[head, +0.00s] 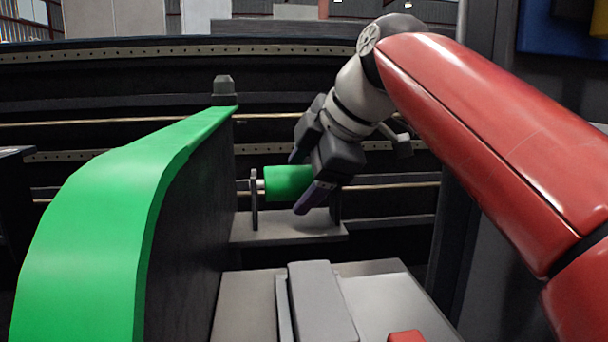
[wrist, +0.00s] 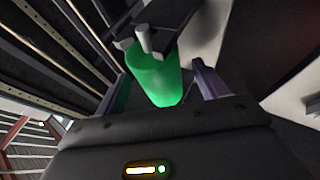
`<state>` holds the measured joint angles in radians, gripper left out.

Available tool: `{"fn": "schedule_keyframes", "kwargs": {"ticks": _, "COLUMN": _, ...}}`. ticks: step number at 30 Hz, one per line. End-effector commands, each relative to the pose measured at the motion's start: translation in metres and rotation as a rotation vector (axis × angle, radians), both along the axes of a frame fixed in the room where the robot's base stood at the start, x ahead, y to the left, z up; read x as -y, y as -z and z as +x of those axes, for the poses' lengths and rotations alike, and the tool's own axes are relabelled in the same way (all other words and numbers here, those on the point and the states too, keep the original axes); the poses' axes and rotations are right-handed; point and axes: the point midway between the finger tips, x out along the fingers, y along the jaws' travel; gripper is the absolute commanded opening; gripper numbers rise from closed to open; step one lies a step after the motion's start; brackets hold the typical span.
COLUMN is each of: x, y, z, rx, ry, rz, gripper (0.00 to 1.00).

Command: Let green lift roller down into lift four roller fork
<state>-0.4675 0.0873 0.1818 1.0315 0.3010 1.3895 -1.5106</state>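The green roller (head: 287,183) lies level, its left pale axle end at the upper part of the dark upright of the roller fork (head: 290,232). The fork's right upright is mostly hidden behind my gripper (head: 297,184). My gripper comes from the upper right, with its fingers on either side of the roller. In the wrist view the roller (wrist: 155,80) lies between the two fingers of my gripper (wrist: 158,82), with a visible gap to the right finger. The axle end shows at the fork's prongs (wrist: 130,30). How deep the axle sits cannot be told.
A tall frame with a curved green top (head: 95,225) stands close on the left. A grey block (head: 320,300) on a pale surface is in front. Dark rails with perforated strips (head: 120,155) run behind. A dark post (head: 455,180) stands at right.

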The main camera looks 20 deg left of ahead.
Motion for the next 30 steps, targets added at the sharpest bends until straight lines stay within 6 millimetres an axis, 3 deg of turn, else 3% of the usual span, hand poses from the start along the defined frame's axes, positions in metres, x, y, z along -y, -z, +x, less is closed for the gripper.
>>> {"fn": "schedule_keyframes", "kwargs": {"ticks": 8, "x": 0.004, "y": -0.005, "z": -0.001, "rx": 0.0, "ry": 0.001, "rz": 0.0, "gripper": 0.72}}
{"fn": "schedule_keyframes", "kwargs": {"ticks": 21, "x": 0.042, "y": -0.056, "z": -0.019, "rx": 0.002, "ry": 0.003, "rz": 0.0, "gripper": 0.72}}
{"fn": "schedule_keyframes", "kwargs": {"ticks": 30, "x": 0.046, "y": -0.059, "z": -0.021, "rx": -0.001, "ry": 0.0, "rz": -0.001, "gripper": 0.72}}
